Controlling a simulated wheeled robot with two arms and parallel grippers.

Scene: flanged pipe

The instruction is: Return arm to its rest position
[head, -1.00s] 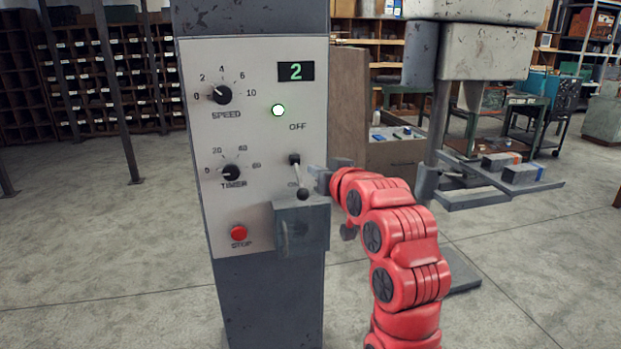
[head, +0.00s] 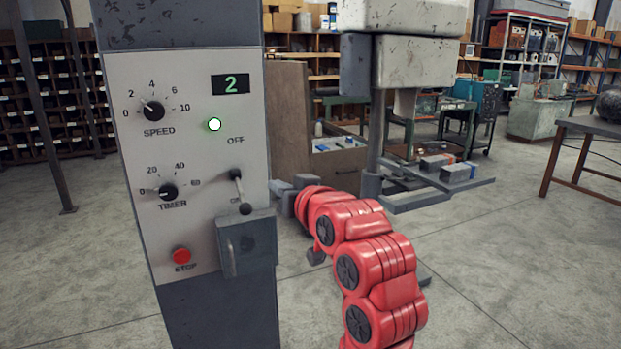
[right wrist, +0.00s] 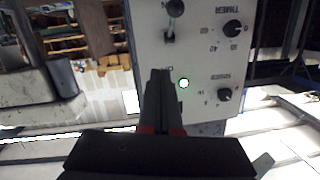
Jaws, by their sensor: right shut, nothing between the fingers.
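My right arm is red and comes up from the bottom of the head view. Its grey right gripper (head: 281,188) is beside the right edge of the control panel (head: 120,95), partly hidden by the wrist. In the right wrist view the gripper's fingers (right wrist: 160,75) are shut together and empty, with the panel behind them upside down. The lever (head: 240,192) on the panel points down toward ON, apart from the fingers in the wrist view. My left gripper is out of view.
The panel has a speed dial (head: 152,110), a timer dial (head: 168,191), a red stop button (head: 181,255), a lit green lamp (head: 214,124) and a display (head: 230,84) reading 2. A grey box (head: 247,245) juts out below the lever. A machine column and worktable (head: 430,195) stand behind my arm.

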